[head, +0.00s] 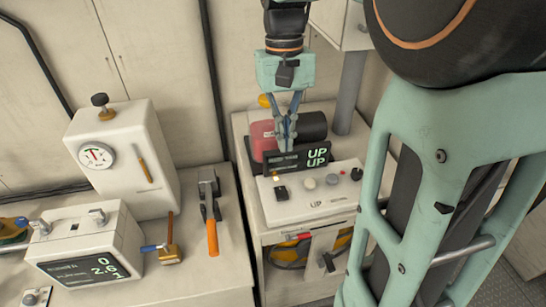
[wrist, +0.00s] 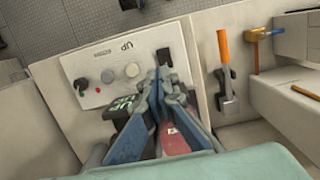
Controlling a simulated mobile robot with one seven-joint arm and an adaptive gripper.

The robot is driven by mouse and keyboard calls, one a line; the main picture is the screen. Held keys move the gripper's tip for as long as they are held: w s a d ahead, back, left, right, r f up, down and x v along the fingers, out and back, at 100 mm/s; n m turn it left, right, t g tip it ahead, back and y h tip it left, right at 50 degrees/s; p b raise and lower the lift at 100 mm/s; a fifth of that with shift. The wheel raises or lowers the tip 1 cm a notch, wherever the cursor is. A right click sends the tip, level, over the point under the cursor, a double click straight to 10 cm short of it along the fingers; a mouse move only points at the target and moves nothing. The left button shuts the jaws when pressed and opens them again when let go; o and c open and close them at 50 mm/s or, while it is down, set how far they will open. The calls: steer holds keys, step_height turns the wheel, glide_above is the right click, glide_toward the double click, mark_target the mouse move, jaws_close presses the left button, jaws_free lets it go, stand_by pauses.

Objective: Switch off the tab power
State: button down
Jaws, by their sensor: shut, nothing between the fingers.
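The white tab control box (head: 305,208) stands on the right-hand cabinet, its sloped top marked "UP". A black switch (head: 281,192) sits at the left of that panel; it also shows in the wrist view (wrist: 164,57). Two round pale buttons and a dark knob (head: 356,174) lie to its right. A black display (head: 285,162) behind the panel reads "UP" twice in green. My gripper (head: 290,146) points down, shut and empty, above and behind the panel near the display. In the wrist view its fingertips (wrist: 161,74) appear just beside the switch; contact cannot be told.
A red container (head: 262,138) and a black cylinder (head: 312,126) stand behind the display. Left are an orange-handled lever (head: 212,236), a white gauge box (head: 138,160) and a box with a numeric display (head: 85,262). A grey post (head: 351,92) rises behind right.

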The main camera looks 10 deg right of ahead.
mark_target(285, 198)
steer(key=f, duration=0.4)
steer(key=s+f, duration=0.1)
steer(key=f, duration=0.4)
steer(key=s+f+p, duration=0.1)
steer(key=f, duration=0.3)
steer(key=shift+f, duration=0.4)
steer(key=shift+s+f+t+b, duration=0.2)
steer(key=shift+f+t+b, duration=0.35)
steer(key=shift+b, duration=0.6)
steer(key=shift+r, duration=0.15)
steer(key=shift+w, duration=0.15)
steer(key=shift+w+r+p, duration=0.3)
steer(key=shift+w+p, duration=0.15)
steer(key=shift+w, duration=0.15)
steer(key=shift+r, duration=0.1)
